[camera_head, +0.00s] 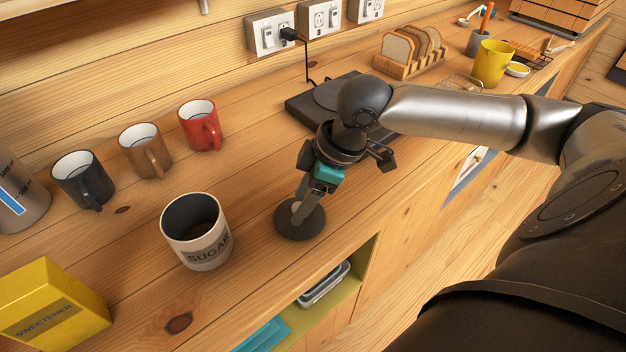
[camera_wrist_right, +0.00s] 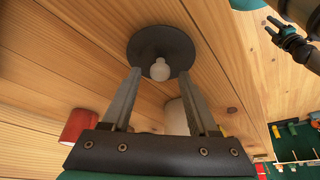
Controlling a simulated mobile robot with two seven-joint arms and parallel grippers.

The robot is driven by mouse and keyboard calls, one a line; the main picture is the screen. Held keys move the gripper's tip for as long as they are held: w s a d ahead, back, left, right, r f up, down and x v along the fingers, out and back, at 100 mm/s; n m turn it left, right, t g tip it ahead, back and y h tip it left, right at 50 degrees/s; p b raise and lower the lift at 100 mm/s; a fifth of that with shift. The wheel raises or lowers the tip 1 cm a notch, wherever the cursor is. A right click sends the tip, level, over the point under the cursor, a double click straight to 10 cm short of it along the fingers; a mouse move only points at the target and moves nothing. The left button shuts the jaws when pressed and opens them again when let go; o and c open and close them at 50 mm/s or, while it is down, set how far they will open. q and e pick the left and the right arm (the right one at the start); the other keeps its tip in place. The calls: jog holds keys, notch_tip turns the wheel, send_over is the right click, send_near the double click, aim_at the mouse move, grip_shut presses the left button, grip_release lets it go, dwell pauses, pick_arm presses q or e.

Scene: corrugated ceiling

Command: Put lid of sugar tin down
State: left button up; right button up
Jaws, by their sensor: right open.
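The lid of the sugar tin (camera_head: 311,225) is a dark round disc with a pale knob. It lies flat on the wooden counter, right of the sugar tin. It also shows in the right wrist view (camera_wrist_right: 150,42), with its white knob (camera_wrist_right: 160,70) facing the gripper. My right gripper (camera_head: 299,217) is open over the lid, and in the wrist view its fingertips (camera_wrist_right: 158,73) stand on either side of the knob with gaps. The sugar tin (camera_head: 197,245) is white, labelled SUGAR, upright and open at the top. My left gripper is not seen in the head view.
Black, brown and red mugs (camera_head: 199,126) stand behind the tin. A yellow sweetener box (camera_head: 55,305) is at front left. A dark flat appliance (camera_head: 305,108) lies behind my right gripper, and a toast rack (camera_head: 410,68) stands farther back. The counter's front edge is close to the lid.

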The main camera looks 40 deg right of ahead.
jog(key=p+v, duration=0.3)
jog(key=v, duration=0.8)
jog(key=shift+r, duration=0.4)
jog(key=shift+s, duration=0.15)
